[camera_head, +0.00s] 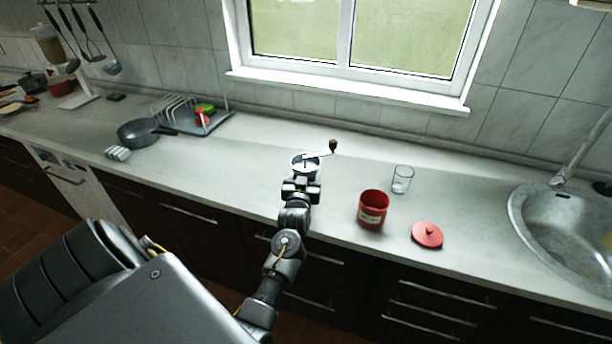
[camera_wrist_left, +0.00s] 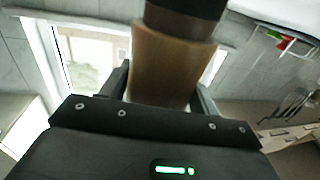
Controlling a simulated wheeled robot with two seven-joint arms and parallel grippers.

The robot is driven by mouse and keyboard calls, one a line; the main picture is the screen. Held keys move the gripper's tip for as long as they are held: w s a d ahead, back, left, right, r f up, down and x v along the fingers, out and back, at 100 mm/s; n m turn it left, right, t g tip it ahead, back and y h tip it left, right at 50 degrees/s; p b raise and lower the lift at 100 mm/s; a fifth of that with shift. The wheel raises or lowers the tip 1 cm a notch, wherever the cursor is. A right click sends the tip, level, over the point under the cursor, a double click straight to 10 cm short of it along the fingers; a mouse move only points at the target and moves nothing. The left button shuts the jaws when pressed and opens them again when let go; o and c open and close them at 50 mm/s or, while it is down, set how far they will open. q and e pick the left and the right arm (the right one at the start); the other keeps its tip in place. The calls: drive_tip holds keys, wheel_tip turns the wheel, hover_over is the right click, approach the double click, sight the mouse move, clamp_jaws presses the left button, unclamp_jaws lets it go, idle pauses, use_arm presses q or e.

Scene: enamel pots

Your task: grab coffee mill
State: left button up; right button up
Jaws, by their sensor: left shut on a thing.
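The coffee mill (camera_head: 305,161) is at the middle of the counter, with a metal top and a crank arm ending in a dark knob to the right. My left gripper (camera_head: 302,183) is in front of it and hides most of its body in the head view. In the left wrist view, the mill's brown wooden body (camera_wrist_left: 172,65) with a dark band above stands upright between the two fingers of my left gripper (camera_wrist_left: 163,88), which is shut on it. I cannot tell whether the mill touches the counter. My right gripper is not in view.
Right of the mill stand an open red pot (camera_head: 373,208), a clear glass (camera_head: 402,179) and a red lid (camera_head: 427,235). A sink (camera_head: 530,215) is at far right. A pan (camera_head: 138,132) and dish rack (camera_head: 195,115) are left. The counter between pan and mill is clear.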

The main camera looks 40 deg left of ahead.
sight(297, 168)
use_arm(q)
drive_tip(key=shift+r+b, duration=0.35)
drive_tip(key=shift+r, duration=0.35)
drive_tip(key=s+r, duration=0.1)
drive_tip(key=r, duration=0.1)
drive_tip(key=s+r+b, duration=0.1)
drive_tip(key=r, duration=0.1)
drive_tip(key=s+r, duration=0.2)
drive_tip(key=shift+s+r, duration=0.1)
drive_tip(key=shift+r, duration=0.2)
drive_tip(key=s+r+b, duration=0.2)
drive_tip(key=s+r, duration=0.3)
drive_tip(key=s, duration=0.5)
drive_tip(key=shift+d, duration=0.15)
